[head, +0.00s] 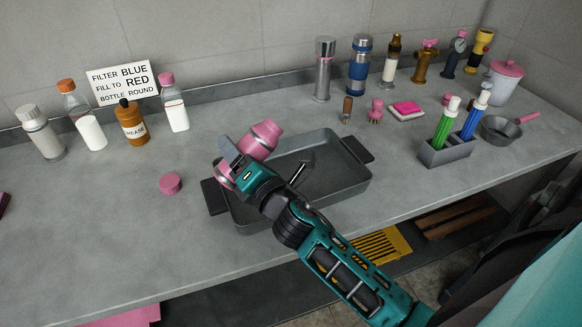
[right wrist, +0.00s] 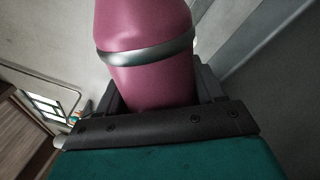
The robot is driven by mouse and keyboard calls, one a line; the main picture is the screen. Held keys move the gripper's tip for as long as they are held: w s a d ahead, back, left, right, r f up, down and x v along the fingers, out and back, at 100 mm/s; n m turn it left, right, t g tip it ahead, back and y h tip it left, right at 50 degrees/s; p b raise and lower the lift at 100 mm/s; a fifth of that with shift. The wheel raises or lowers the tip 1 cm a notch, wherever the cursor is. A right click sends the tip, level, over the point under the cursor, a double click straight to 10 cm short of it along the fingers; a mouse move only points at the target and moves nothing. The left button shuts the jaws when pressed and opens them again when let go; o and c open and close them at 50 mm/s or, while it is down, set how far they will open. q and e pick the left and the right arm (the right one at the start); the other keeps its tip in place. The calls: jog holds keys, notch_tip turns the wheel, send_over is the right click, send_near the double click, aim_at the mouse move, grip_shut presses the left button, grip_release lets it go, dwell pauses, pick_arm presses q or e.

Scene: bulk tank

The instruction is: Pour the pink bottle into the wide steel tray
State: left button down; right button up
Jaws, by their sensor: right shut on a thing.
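The pink bottle (head: 263,138), with steel bands, is held strongly tilted above the left part of the wide steel tray (head: 345,185). My right gripper (head: 238,167) is shut on it, and the gripper hides part of its body. The right wrist view shows the pink bottle (right wrist: 150,75) between the fingers, with a steel band around it. I see no stream of liquid, and the bottle's mouth cannot be made out clearly. The tray is dark grey with a black handle at each end. My left gripper is not in view.
A pink cap (head: 170,183) lies on the counter left of the tray. Several bottles and a sign (head: 123,82) stand at the back left. Flasks, valves, a marker holder (head: 446,150) and a small pan (head: 500,130) stand to the right.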

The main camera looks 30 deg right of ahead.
jog(key=shift+a+f+m+b, duration=0.2)
jog(key=shift+m+b, duration=0.5)
jog(key=shift+m, duration=0.2)
jog(key=shift+a+m+b, duration=0.1)
jog(key=shift+m+b, duration=0.2)
jog(key=shift+m, duration=0.4)
dwell(0.3)
dwell(0.3)
jog(key=shift+d+f+m, duration=0.1)
jog(key=shift+d+m, duration=0.15)
jog(key=shift+m, duration=0.45)
jog(key=shift+d+m, duration=0.25)
jog(key=shift+m, duration=0.15)
jog(key=shift+d+m, duration=0.1)
jog(key=shift+m, duration=0.6)
dwell(0.4)
jog(key=shift+d+f+m+h+p, duration=0.2)
jog(key=shift+m+h+p, duration=0.2)
jog(key=shift+m, duration=0.7)
dwell(0.6)
jog(key=shift+d+r+m+p, duration=0.25)
jog(key=shift+r+m+p, duration=0.35)
jog(key=shift+m+p, duration=0.2)
dwell(0.3)
